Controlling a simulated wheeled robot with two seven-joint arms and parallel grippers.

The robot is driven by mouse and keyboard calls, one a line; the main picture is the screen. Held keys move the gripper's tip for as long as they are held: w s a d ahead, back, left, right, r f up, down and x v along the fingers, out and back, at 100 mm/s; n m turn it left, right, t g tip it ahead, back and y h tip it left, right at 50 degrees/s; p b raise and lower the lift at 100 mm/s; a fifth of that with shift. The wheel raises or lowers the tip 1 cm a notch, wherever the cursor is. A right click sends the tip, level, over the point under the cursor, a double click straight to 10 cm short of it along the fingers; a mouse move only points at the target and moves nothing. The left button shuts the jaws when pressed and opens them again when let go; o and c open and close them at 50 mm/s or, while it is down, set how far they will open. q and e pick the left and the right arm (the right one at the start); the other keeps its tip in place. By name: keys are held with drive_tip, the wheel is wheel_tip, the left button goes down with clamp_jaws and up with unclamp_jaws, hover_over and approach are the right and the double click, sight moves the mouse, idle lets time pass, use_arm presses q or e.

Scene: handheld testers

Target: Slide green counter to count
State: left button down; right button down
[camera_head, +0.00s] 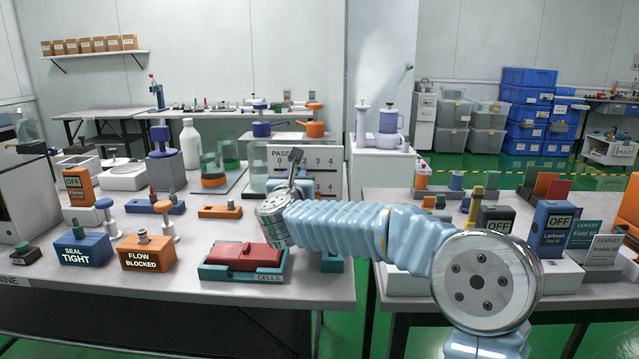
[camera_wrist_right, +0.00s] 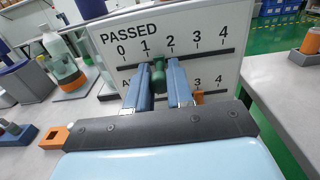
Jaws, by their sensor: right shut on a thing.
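A white board headed PASSED (camera_head: 330,160) stands upright at the right end of the left table, with numbers 0 to 4 above a dark rail. It also fills the middle of the right wrist view (camera_wrist_right: 205,30). The green counter (camera_wrist_right: 158,74) sits on the upper rail, below and between the numbers 1 and 2. My right gripper (camera_wrist_right: 159,82) is shut on it, one blue finger each side. In the head view my right gripper (camera_head: 295,163) is in front of the board; its wrist hides part of it. My left gripper is not in view.
A lower number row has an orange counter (camera_wrist_right: 199,97), partly hidden by my gripper. A red-and-green battery tester (camera_head: 243,258) lies in front of the board. A second table (camera_head: 400,205) is to the right.

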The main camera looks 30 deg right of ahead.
drive_tip(key=shift+w+a, duration=0.3)
drive_tip(key=shift+a, duration=0.3)
drive_tip(key=c, duration=1)
unclamp_jaws()
drive_tip(key=b+v, duration=0.2)
drive_tip(key=v, duration=1.1)
drive_tip(key=shift+s+a+b, duration=0.25)
drive_tip(key=shift+s+b, duration=0.05)
drive_tip(key=shift+b, duration=0.05)
